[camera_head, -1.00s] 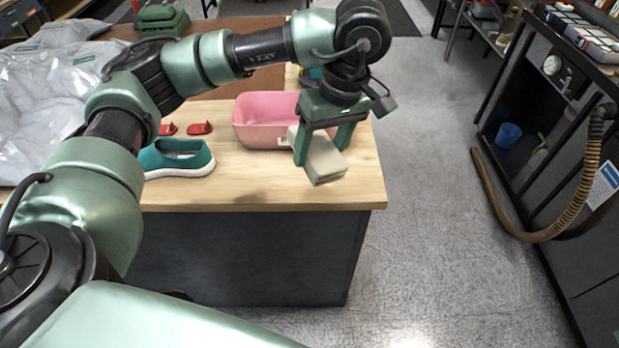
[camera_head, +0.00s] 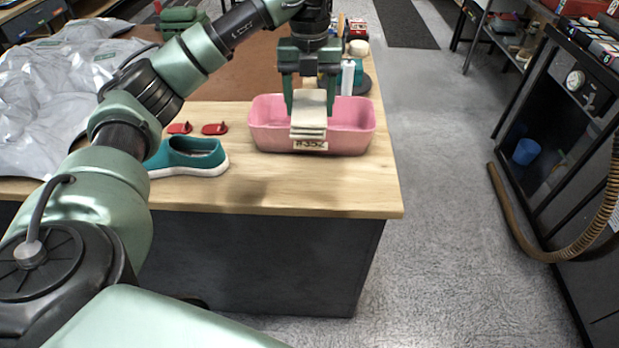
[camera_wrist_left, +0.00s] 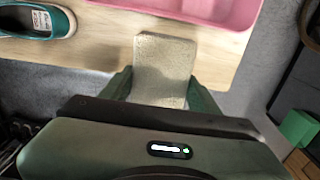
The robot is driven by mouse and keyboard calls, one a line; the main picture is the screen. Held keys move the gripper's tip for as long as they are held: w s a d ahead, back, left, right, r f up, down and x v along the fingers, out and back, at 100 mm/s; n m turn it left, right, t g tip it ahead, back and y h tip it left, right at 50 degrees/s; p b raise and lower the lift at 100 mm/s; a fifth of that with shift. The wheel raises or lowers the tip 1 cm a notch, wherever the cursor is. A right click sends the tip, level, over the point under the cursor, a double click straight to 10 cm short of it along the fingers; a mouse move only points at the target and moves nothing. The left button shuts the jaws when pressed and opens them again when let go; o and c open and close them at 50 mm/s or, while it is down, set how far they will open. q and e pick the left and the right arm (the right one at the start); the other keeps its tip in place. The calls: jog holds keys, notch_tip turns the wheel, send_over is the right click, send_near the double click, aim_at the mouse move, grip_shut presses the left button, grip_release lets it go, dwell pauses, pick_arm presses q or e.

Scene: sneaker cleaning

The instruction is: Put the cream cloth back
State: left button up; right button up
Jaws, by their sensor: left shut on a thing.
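The cream cloth (camera_head: 309,112) is a folded pad held between the fingers of my left gripper (camera_head: 308,100). In the head view it overlaps the front wall of the pink bin (camera_head: 270,133), which carries a label. The cloth also shows in the left wrist view (camera_wrist_left: 165,62), between the two green fingers, over the wooden table edge. The pink bin shows there at the top (camera_wrist_left: 215,8), beyond the cloth. I cannot tell exactly how high the cloth is above the bin. My right gripper is not in view.
A teal shoe (camera_head: 188,157) stands on the wooden table (camera_head: 290,190) left of the bin, with two red pieces (camera_head: 214,129) behind it. A crumpled grey plastic sheet (camera_head: 50,95) covers the left. A white bottle (camera_head: 348,77) and other items stand behind the bin.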

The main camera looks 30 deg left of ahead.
pick_arm(q)
jog(key=b, duration=0.1)
send_over(310, 179)
notch_tip(310, 179, down, 8)
jog(key=r, duration=0.1)
notch_tip(310, 179, down, 7)
jog(key=shift+s+p, duration=0.1)
jog(key=shift+p, duration=0.35)
notch_tip(310, 179, down, 4)
jog(key=shift+f+p, duration=0.25)
jog(key=shift+p, duration=0.2)
jog(key=shift+f, duration=0.35)
jog(key=shift+f, duration=0.2)
jog(key=o, duration=1.2)
jog(key=shift+r, duration=0.2)
